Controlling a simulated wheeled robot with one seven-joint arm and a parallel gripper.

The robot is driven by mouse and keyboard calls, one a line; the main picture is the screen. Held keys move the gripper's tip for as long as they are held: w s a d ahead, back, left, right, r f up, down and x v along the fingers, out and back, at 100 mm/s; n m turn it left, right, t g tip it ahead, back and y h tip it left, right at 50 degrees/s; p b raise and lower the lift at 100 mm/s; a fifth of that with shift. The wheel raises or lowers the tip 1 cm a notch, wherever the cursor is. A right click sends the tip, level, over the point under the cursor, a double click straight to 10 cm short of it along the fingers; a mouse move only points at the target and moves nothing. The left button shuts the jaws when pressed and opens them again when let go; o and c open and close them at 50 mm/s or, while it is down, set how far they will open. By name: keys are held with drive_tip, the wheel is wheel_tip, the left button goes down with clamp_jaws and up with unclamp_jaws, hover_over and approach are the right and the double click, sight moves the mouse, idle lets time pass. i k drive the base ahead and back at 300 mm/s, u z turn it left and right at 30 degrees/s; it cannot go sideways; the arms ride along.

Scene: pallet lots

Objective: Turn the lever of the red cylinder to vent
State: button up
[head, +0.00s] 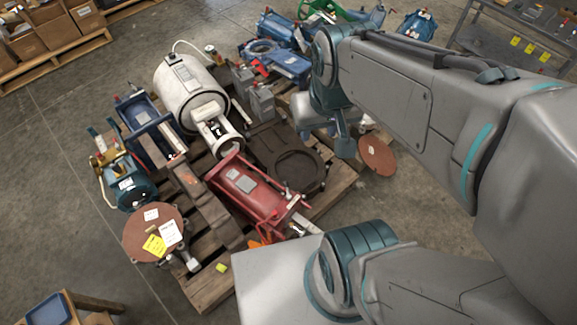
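The red cylinder (248,193) lies slantwise on a wooden pallet (207,290), in the lower middle of the head view. It has a grey label on its upper side and a pale rod at its lower right end. Small fittings stand near that end, but I cannot tell which one is the lever or how it is set. My gripper (328,140) hangs from my arm above and to the right of the cylinder, apart from it. It is seen from behind, partly covered by my wrist, and its opening is unclear.
A white tank (187,92), a blue motor (128,183), a dark round-holed plate (292,168) and a rusty disc with tags (150,232) crowd the pallet around the cylinder. Another rusty disc (377,156) is at right. Open floor (60,190) lies at left.

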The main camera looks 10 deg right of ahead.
sight(288, 196)
drive_tip(key=z, duration=0.9)
drive_tip(key=k, duration=0.35)
drive_tip(key=u, duration=0.8)
